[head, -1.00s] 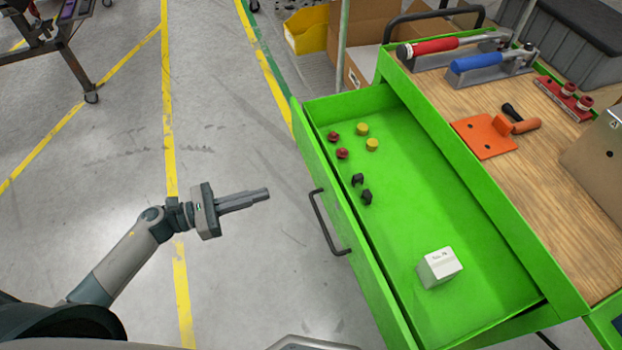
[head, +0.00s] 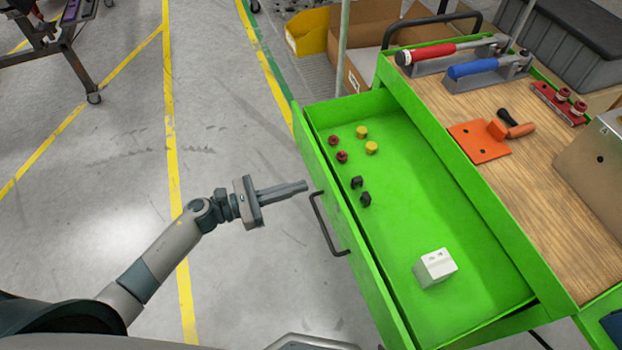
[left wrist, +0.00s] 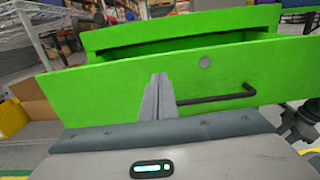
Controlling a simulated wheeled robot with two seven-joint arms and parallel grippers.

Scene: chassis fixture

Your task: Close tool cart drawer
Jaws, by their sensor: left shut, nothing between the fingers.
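The green tool cart drawer (head: 425,215) is pulled out to the left of the cart (head: 545,262). Its front panel carries a dark bar handle (head: 328,226). My left gripper (head: 306,186) is shut and empty, its fingertips pointing at the drawer front close to the upper end of the handle. Whether the tips touch the panel I cannot tell. In the left wrist view the shut fingers (left wrist: 159,88) stand before the green front panel (left wrist: 105,90), beside the left end of the handle (left wrist: 218,98). My right gripper is not in view.
The drawer holds red and yellow knobs (head: 362,132), small black parts (head: 365,199) and a white box (head: 435,267). The cart's wooden top bears red and blue handled tools (head: 478,67) and an orange bracket (head: 481,140). The floor left of the drawer is clear.

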